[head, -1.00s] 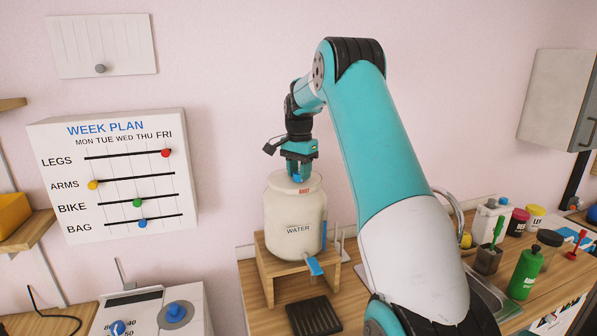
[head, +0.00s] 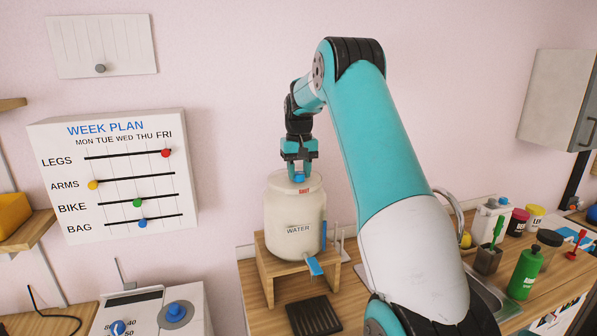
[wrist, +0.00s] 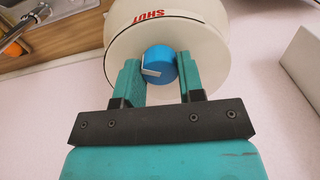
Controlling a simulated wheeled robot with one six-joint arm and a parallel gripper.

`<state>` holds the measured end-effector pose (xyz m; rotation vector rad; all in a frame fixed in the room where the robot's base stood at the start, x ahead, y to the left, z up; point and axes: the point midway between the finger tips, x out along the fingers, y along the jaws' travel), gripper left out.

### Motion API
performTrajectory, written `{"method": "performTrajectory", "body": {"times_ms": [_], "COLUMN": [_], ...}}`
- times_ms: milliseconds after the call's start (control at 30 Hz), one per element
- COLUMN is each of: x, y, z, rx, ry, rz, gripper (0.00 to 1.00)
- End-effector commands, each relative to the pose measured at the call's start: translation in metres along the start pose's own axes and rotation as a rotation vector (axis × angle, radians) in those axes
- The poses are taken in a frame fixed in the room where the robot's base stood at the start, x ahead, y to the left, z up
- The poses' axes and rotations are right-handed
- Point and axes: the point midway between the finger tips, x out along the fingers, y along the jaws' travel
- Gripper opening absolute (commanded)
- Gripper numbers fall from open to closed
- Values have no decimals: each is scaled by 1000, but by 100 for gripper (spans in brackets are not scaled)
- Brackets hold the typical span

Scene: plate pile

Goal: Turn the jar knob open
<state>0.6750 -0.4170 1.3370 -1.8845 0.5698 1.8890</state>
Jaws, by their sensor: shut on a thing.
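The cream water jar (head: 296,212) stands upright on a wooden stand, with a blue tap low on its front. Its blue knob (head: 299,177) is on top of the lid; the wrist view shows the knob (wrist: 159,66) with a white mark pointing left. A red SHUT label (wrist: 150,17) lies on the lid edge in the wrist view. My gripper (head: 299,172) points straight down above the lid. In the wrist view my gripper (wrist: 159,70) has its teal fingers on both sides of the knob, shut on it.
The wooden stand (head: 263,262) sits on the counter, with a black drip tray (head: 313,315) in front. A week plan board (head: 115,175) hangs on the wall at left. Bottles and a green bottle (head: 525,272) stand on the right counter.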

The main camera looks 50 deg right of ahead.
Motion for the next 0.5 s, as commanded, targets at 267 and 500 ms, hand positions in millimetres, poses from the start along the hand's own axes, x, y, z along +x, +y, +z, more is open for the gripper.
{"method": "performTrajectory", "body": {"times_ms": [267, 500], "x": [-4, -4], "y": [-1, -1], "z": [-3, -3], "rx": [-248, -407], "ry": [14, 15], "rz": [1, 3], "gripper": [12, 12]}}
